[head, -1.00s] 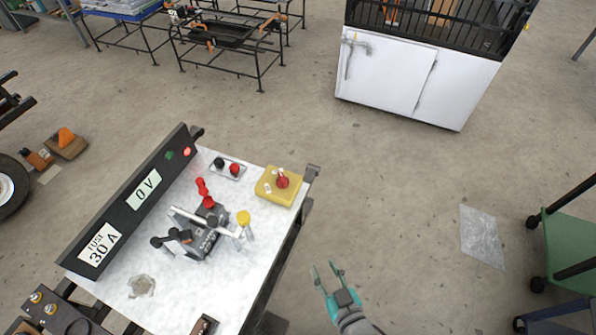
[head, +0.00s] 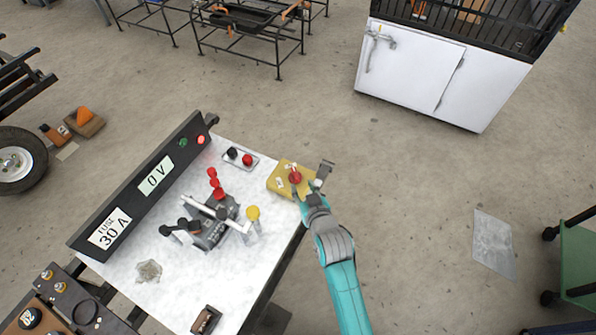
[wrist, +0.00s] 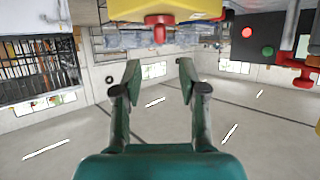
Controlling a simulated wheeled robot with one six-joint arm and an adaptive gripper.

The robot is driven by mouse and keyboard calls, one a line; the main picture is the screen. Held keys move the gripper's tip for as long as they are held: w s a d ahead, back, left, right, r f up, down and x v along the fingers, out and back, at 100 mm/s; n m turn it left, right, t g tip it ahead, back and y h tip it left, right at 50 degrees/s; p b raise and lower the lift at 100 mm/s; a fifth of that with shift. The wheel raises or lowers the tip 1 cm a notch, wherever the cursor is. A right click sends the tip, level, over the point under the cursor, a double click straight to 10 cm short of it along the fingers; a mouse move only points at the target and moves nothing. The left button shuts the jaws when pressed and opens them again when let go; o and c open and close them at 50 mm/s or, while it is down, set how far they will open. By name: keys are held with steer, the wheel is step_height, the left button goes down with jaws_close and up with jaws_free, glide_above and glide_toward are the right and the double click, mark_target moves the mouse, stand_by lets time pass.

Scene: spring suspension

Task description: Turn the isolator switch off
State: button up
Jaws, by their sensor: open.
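The isolator switch is a yellow box (head: 276,182) with a red knob (head: 295,178) on top, at the right corner of the white bench top. My gripper (head: 307,188) is at the box's right side, with its fingertips close to the knob. In the wrist view, which looks upside down, the yellow box (wrist: 125,8) is at the top edge and the red knob (wrist: 158,22) sticks down from it. My gripper (wrist: 159,72) is open there and empty. The knob lines up with the gap between the fingers, beyond their tips. Contact in the head view is unclear.
A black panel (head: 128,190) reads 0 V and FUSE 30 A, with a lit red lamp. Black and red terminals (head: 240,158), a lever fixture (head: 210,222) and a yellow-capped post (head: 252,214) stand on the bench top (head: 190,280).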

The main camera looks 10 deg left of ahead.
mark_target(296, 174)
steer(key=x, duration=0.9)
steer(key=shift+w, duration=0.1)
jaws_close()
